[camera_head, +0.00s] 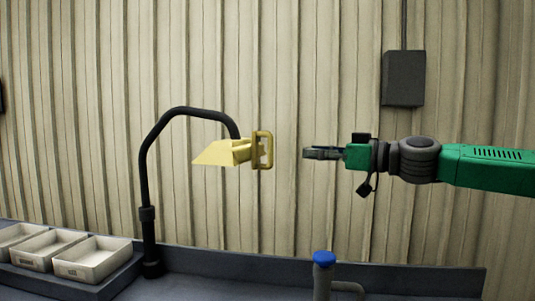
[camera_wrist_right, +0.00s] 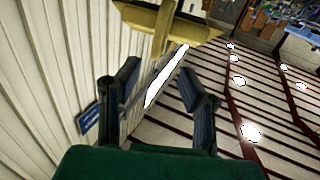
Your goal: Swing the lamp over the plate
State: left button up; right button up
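The lamp has a yellow shade (camera_head: 222,153) on a black curved arm (camera_head: 147,180) that rises from the bench at left. A yellow handle (camera_head: 263,150) stands on the right side of the shade. My right gripper (camera_head: 309,153) points left at about the handle's height, with a gap between them. In the right wrist view the fingers of my right gripper (camera_wrist_right: 158,76) are spread with nothing between them. A yellow part of the lamp (camera_wrist_right: 165,22) shows beyond them at the top. No plate can be made out. My left gripper is out of view.
Several pale trays (camera_head: 93,258) stand on the bench at left. A grey post with a blue cap (camera_head: 324,258) rises at the front, below my right gripper. A dark box (camera_head: 403,78) hangs on the corrugated wall. The space between gripper and handle is clear.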

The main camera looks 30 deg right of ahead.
aim_at(271, 149)
jog(key=x, duration=1.1)
jog(key=shift+b, duration=0.35)
jog(key=shift+w+a+f, duration=0.1)
jog(key=shift+w+a, duration=0.05)
jog(key=shift+w, duration=0.4)
jog(key=shift+d+f, duration=0.1)
jog(key=shift+d, duration=0.4)
jog(key=shift+a, duration=0.2)
jog(key=c, duration=0.6)
jog(key=shift+a, duration=0.35)
grip_shut()
